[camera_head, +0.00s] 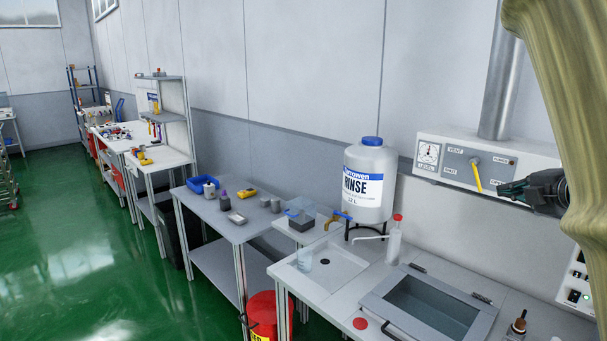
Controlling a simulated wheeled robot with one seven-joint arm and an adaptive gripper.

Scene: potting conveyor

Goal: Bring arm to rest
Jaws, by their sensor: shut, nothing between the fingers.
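My gripper (507,190) shows at the right of the head view, dark with green-edged fingers pointing left. It is shut, with nothing between its fingers. Its tip is close to the yellow lever (476,175) on the grey control panel (455,165); I cannot tell whether they touch. The lever tilts down to the right.
Benches with tools (225,222) run along the wall. Green floor (80,250) is open at left.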

